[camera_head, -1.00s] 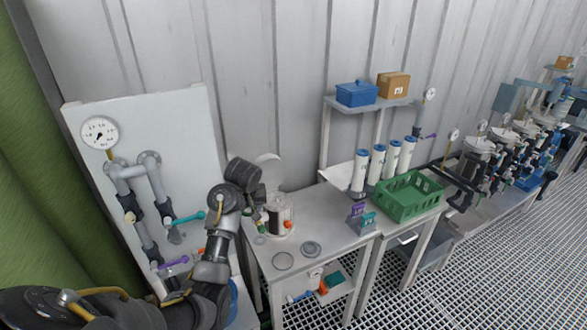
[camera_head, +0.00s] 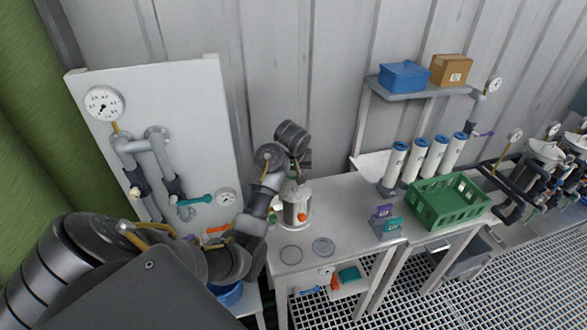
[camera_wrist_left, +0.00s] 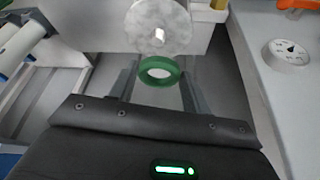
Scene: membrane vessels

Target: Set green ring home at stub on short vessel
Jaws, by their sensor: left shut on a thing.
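The short vessel (camera_head: 297,212) is a squat pale metal cylinder with an orange fitting low on its side. It stands upright on the grey table in the head view. My left gripper (camera_head: 303,163) is just above its top, partly hidden by its own wrist. In the left wrist view my left gripper (camera_wrist_left: 160,84) is shut on the green ring (camera_wrist_left: 160,82), held between the fingertips. Beyond the ring is a round mottled white face (camera_wrist_left: 145,22) with a small pale stub (camera_wrist_left: 158,36). The ring appears apart from the stub, but I cannot tell the gap.
A gauge board (camera_head: 185,110) stands behind my left arm. Purple and teal tags (camera_head: 384,211), a green crate (camera_head: 450,205) and several white cylinders (camera_head: 417,157) are to the right. A gauge (camera_wrist_left: 290,52) shows in the wrist view.

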